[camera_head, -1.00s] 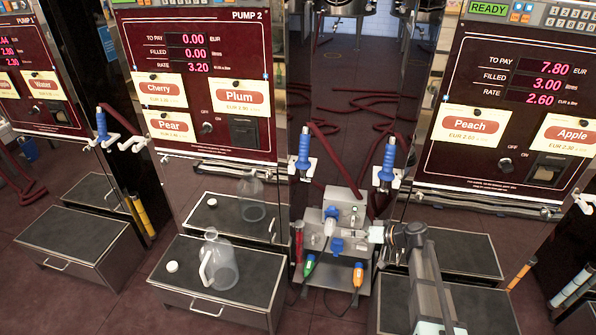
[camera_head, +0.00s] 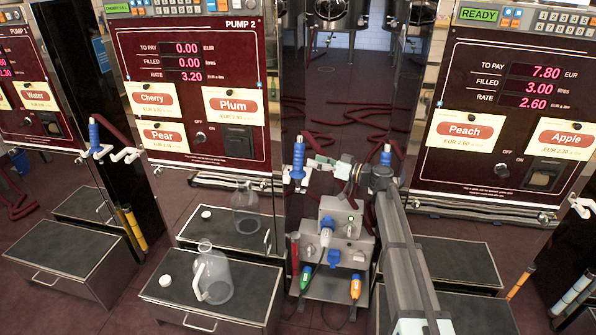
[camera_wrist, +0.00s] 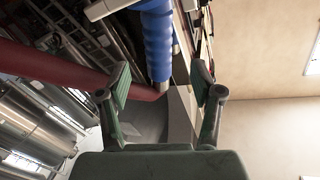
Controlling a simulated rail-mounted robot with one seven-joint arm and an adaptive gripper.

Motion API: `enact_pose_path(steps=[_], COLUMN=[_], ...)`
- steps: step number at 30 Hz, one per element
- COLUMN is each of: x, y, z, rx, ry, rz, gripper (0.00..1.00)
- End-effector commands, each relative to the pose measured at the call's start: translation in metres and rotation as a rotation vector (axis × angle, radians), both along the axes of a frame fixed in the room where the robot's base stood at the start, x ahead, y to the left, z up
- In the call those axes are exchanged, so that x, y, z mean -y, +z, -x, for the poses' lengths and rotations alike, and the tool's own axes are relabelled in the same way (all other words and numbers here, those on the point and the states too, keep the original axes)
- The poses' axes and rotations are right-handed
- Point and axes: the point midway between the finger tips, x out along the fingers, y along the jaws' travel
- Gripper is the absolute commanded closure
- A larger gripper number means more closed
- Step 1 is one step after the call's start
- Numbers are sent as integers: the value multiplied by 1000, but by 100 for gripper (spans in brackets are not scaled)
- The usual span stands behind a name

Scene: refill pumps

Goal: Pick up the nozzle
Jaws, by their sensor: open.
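A blue nozzle (camera_head: 298,158) hangs upright in a white holder on the dark pillar right of the Pump 2 panel. My gripper (camera_head: 311,167) is close to its right side, fingers toward it. In the wrist view the blue nozzle (camera_wrist: 157,45) shows beyond and between the two spread fingers of my gripper (camera_wrist: 160,84), with no contact visible. A second blue nozzle (camera_head: 385,156) hangs to the right, partly behind my arm. A third blue nozzle (camera_head: 95,136) hangs at the left.
A clear jug (camera_head: 215,284) and a white cap (camera_head: 165,280) stand on a bench (camera_head: 245,300) below Pump 2. A grey box unit with plugs (camera_head: 341,215) stands below my gripper. A dark red hose (camera_wrist: 50,68) crosses behind the fingers in the wrist view.

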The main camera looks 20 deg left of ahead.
Motion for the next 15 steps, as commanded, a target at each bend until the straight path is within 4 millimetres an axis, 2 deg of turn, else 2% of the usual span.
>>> enact_pose_path(steps=[2, 10, 15], x=[-11, -27, -50], y=[0, 0, 0], z=[-2, -4, -8], rx=[-1, -1, -1], ry=[2, 1, 1], rz=[0, 1, 1], gripper=[34, 34, 34])
